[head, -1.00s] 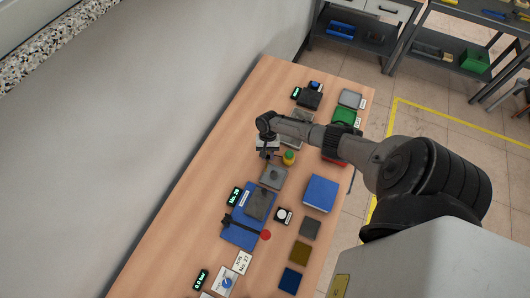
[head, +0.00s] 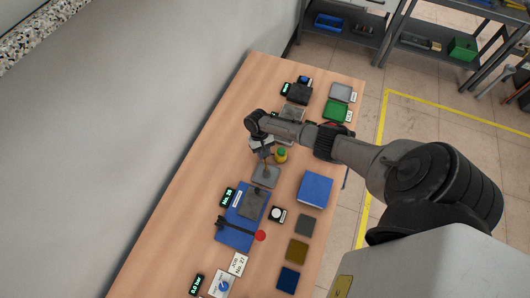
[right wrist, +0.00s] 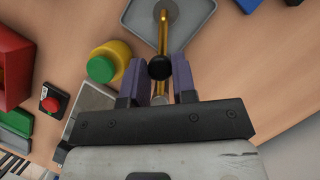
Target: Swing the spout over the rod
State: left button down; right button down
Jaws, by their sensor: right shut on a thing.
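In the right wrist view, a brass spout (right wrist: 164,35) runs from a round post in a grey square tray (right wrist: 201,14) toward me. It ends at a black ball knob (right wrist: 160,67) between the fingers of my right gripper (right wrist: 160,77), which is shut on the knob. A short brass-coloured piece (right wrist: 161,99) shows behind the knob; I cannot tell whether it is part of the spout. In the head view, my right gripper (head: 263,152) is just above the grey tray (head: 267,175). I cannot clearly make out the rod. My left gripper is not in view.
A yellow cylinder with a green top (head: 281,155) stands close beside the gripper; it also shows in the right wrist view (right wrist: 107,62). A blue block (head: 314,189) and a blue plate with a red-knobbed lever (head: 232,229) are nearby. Bare wood lies left of the tray.

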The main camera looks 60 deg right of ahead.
jog(key=c, duration=1.2)
grip_release()
jog(key=shift+o, duration=1.4)
jog(key=shift+r, duration=0.1)
jog(key=v, duration=1.3)
jog(key=shift+d+r, duration=0.15)
jog(key=shift+r, duration=0.2)
jog(key=shift+w, duration=0.1)
